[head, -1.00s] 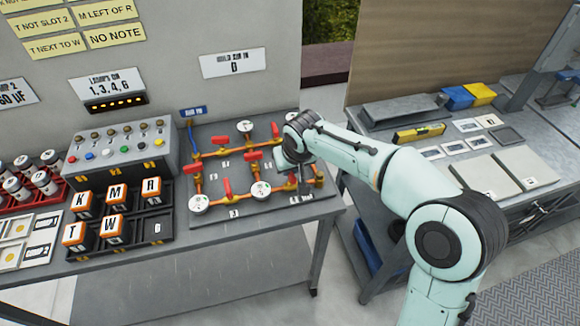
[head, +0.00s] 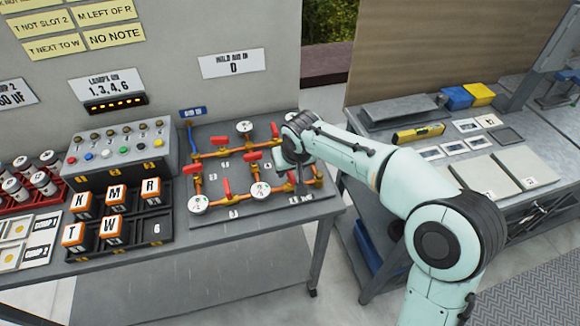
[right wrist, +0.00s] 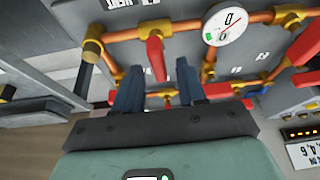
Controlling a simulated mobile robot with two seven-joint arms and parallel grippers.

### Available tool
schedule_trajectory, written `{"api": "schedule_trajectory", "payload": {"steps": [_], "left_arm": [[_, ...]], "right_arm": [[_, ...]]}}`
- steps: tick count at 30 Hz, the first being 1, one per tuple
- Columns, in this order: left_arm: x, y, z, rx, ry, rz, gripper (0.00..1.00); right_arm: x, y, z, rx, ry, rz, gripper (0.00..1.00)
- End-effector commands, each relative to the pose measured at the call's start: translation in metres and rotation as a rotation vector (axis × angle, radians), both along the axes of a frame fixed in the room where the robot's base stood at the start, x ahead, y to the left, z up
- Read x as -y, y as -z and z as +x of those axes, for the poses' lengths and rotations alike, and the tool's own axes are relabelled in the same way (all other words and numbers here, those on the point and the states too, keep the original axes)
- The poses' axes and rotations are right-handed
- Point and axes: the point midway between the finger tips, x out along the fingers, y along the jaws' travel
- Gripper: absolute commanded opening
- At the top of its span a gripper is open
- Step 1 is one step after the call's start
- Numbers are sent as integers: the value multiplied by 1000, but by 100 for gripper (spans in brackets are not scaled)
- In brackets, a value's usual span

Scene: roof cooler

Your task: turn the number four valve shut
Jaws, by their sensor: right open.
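The valve board (head: 260,207) carries orange-copper pipes, white round gauges and several red lever handles. The number labels are too small to read, so I cannot tell which valve is number four. My right gripper (head: 296,162) is over the board's right side; its hand hides part of the pipes there. In the right wrist view the open fingers (right wrist: 160,85) point at the board, with a red valve handle (right wrist: 156,58) between and just beyond their tips. I cannot tell whether they touch it. A gauge (right wrist: 228,22) is to the right of that handle. My left gripper is not in view.
A dark upright pipe (right wrist: 85,78) stands left of the fingers in the right wrist view. A lamp box (head: 118,152) and a black crate of lettered blocks (head: 158,224) stand left of the board. A second bench (head: 425,165) is at the right, across a gap.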

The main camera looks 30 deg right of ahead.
Motion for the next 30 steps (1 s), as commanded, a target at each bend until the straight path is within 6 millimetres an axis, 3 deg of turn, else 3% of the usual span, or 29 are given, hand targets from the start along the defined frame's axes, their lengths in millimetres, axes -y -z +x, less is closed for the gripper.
{"api": "schedule_trajectory", "payload": {"steps": [5,19,24,30], "left_arm": [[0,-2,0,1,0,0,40],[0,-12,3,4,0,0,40],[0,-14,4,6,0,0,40],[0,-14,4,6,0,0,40]], "right_arm": [[-2,-16,-5,4,-2,1,40],[-8,-106,-42,4,0,0,40],[-10,-121,-49,1,0,0,40],[-10,-124,-50,0,0,0,40]]}}
